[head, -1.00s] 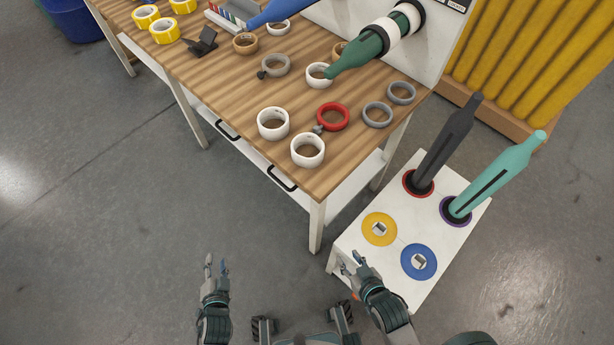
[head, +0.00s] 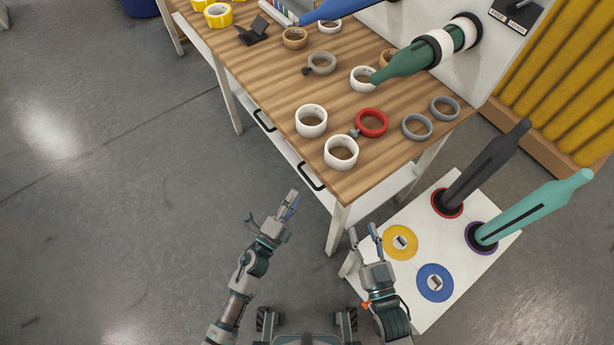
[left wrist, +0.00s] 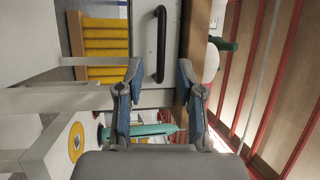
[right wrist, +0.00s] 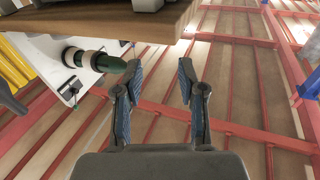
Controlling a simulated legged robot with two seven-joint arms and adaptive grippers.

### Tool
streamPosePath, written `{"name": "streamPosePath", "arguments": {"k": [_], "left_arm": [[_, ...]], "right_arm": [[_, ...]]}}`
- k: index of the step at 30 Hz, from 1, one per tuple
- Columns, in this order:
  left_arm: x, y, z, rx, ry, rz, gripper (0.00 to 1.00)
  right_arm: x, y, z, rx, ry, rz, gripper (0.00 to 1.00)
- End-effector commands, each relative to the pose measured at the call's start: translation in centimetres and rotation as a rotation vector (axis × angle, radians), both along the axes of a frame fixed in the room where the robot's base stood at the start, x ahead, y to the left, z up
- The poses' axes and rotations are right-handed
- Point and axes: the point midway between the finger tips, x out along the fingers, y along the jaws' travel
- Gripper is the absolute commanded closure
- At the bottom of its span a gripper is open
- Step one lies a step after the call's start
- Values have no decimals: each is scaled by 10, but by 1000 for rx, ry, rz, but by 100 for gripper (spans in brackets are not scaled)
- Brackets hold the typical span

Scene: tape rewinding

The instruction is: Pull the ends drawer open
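The wooden-topped workbench (head: 290,90) has a white front with two black drawer handles, a nearer one (head: 311,177) and a farther one (head: 264,120). Both drawers look closed; no label tells which is the ends drawer. My left gripper (head: 290,203) is open and empty, in front of and apart from the nearer handle. In the left wrist view, a black handle (left wrist: 160,45) on the pale drawer front (left wrist: 145,80) shows ahead between the open fingers (left wrist: 160,75).
The white stand (head: 395,283) at right holds a black bottle-shaped post (head: 478,172) and a teal one (head: 530,210). Tape rolls, including a red one (head: 371,123), lie on the bench. The floor left of the bench is clear.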

Motion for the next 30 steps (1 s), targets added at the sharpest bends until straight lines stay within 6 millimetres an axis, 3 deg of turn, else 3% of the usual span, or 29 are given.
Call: {"name": "streamPosePath", "arguments": {"k": [3, 9, 15, 23, 28, 30], "left_arm": [[25, -15, 5, 1, -3, -1, 63], [54, -32, 10, 0, -1, 0, 63], [66, -40, 13, -1, 2, 1, 63], [67, -41, 13, -2, 1, 1, 63], [67, -40, 13, -1, 1, 1, 100], [67, -40, 13, 0, 2, 1, 100]], "right_arm": [[1, 0, 0, 4, -10, 0, 60], [1, 0, 4, 13, -40, -1, 60], [1, 0, 9, 19, -66, -1, 60], [1, 1, 11, 24, -76, 0, 60], [1, 2, 10, 23, -73, 1, 60], [1, 2, 10, 22, -71, 1, 60]]}}
